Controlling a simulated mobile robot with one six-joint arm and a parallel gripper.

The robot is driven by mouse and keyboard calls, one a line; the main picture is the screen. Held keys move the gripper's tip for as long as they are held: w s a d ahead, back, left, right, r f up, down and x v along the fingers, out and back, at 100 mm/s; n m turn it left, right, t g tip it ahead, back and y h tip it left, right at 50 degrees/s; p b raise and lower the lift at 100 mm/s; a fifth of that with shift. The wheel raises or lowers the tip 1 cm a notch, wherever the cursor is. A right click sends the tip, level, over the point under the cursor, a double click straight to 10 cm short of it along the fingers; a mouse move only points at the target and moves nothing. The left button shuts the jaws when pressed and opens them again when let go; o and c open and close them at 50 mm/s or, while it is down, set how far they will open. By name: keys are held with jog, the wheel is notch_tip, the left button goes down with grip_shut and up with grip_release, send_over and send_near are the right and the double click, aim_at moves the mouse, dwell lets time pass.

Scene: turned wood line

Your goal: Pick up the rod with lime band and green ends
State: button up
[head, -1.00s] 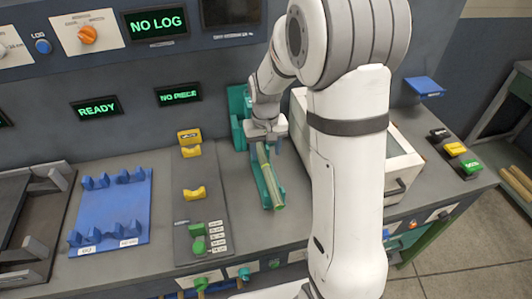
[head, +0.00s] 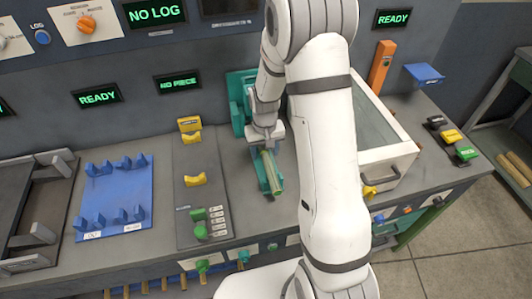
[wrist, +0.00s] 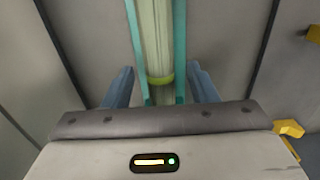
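The pale green rod (head: 270,167) lies lengthwise in a teal cradle (head: 264,179) on the bench. In the wrist view the rod (wrist: 153,35) runs up the middle between the teal cradle rails (wrist: 180,40), with a lime band (wrist: 160,80) near my fingers. My gripper (head: 266,143) points down over the rod and hides its far part. In the wrist view my gripper (wrist: 161,88) has its two blue fingers apart, one on each side of the cradle and rod, with gaps to both. The rod's ends are not clear.
A white glass-topped box (head: 400,150) stands right of the cradle, close to my arm. Left are a panel with yellow V-blocks (head: 196,180) and a blue fixture plate (head: 135,205). Buttons (head: 452,135) sit at the far right.

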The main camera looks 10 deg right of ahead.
jog(key=c, duration=1.1)
jog(key=shift+r, duration=0.2)
